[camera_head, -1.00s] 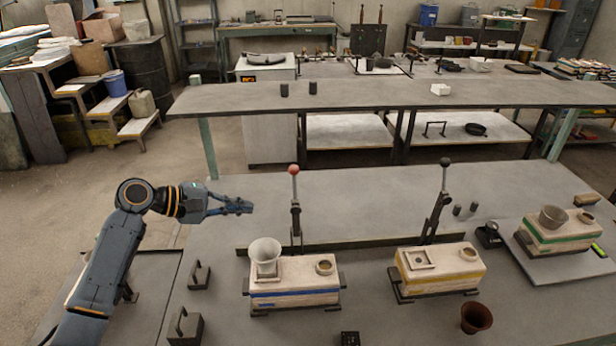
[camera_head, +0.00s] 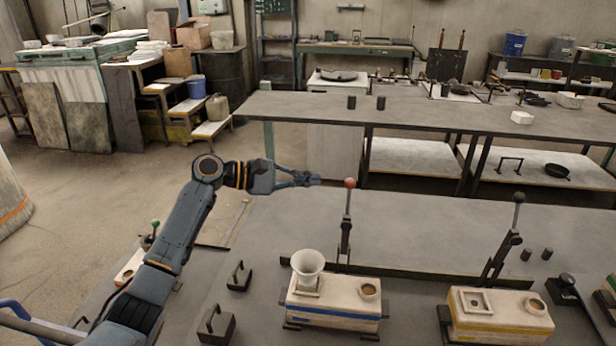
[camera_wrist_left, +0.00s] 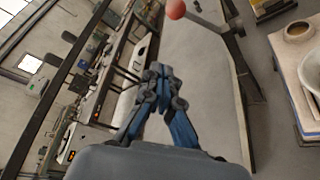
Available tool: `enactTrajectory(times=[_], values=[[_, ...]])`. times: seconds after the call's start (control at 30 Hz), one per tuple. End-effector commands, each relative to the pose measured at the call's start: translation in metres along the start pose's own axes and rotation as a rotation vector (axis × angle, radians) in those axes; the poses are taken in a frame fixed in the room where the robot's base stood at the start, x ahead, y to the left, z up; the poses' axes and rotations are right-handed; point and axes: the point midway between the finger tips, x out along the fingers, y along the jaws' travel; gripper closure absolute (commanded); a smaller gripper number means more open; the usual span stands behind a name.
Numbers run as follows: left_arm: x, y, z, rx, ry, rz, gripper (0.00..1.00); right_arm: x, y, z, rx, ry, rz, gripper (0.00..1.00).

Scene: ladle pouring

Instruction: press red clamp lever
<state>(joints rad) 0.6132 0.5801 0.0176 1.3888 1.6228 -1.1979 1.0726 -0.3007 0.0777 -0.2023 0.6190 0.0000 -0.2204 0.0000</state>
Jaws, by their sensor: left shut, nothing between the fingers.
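The red clamp lever (camera_head: 346,222) is a dark upright toggle with a red ball knob (camera_head: 350,183), standing behind a white mold box with a blue stripe (camera_head: 333,307). My left gripper (camera_head: 316,179) is shut and empty, a little left of the red knob at about its height in the head view. In the left wrist view the gripper (camera_wrist_left: 158,75) points forward, and the red knob (camera_wrist_left: 176,9) shows past the fingertips near the top edge. I see no contact between them. My right gripper is not in view.
A white funnel cup (camera_head: 308,265) sits on the blue-striped box. A yellow-striped box (camera_head: 495,317) and a black-knobbed lever (camera_head: 510,240) stand to the right. Two dark handled blocks (camera_head: 239,277) lie left. The bench behind the levers (camera_head: 420,215) is mostly clear.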

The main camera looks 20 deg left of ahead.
Motion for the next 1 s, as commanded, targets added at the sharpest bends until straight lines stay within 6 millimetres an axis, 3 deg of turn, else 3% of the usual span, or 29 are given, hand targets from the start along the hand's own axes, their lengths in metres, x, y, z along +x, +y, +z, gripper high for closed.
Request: enactTrajectory(times=[0.33, 0.6, 1.0], values=[[0.074, 0.003, 0.004, -0.001, -0.002, -0.001, 1.00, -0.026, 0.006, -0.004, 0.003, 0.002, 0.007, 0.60], [0.059, 0.001, 0.032, 0.002, 0.001, -0.003, 1.00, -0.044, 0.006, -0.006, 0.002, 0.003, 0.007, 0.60], [0.058, -0.001, 0.038, 0.001, 0.001, -0.001, 1.00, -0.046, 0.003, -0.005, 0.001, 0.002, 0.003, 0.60]])
